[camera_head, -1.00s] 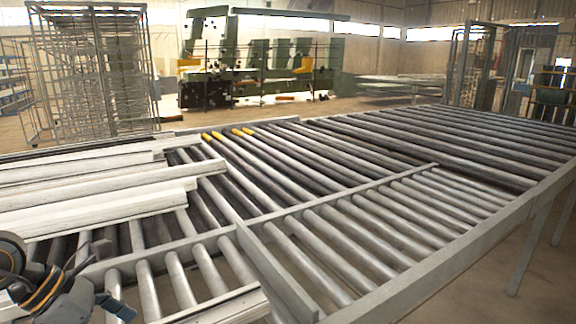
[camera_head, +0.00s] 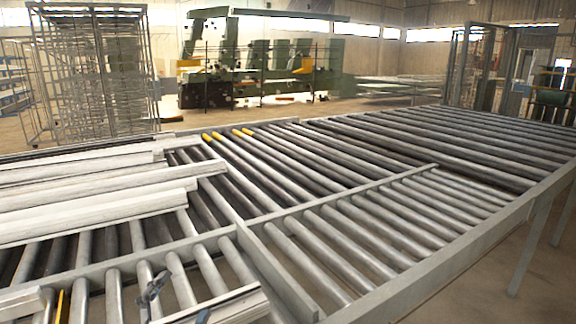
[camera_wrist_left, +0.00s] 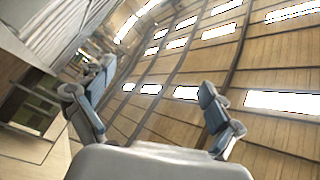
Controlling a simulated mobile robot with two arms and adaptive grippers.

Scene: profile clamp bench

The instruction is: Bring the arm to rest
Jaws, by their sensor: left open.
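My left gripper (camera_head: 178,301) shows at the bottom edge of the head view, left of centre. Only its small blue-grey fingertips show there, in front of the near rollers. In the left wrist view my left gripper (camera_wrist_left: 156,82) has its two blue-grey fingers spread wide apart. Nothing is between them except the far background. It is tilted up toward the wall and high windows. The rest of the left arm is out of the head view. My right gripper is not in view.
A roller table (camera_head: 350,222) with metal rails fills the foreground. Several pale profiles (camera_head: 90,201) lie on its left part. A short pale profile piece (camera_head: 22,303) is at the bottom left. Wire racks (camera_head: 97,70) and a green machine (camera_head: 262,62) stand behind, beyond open floor.

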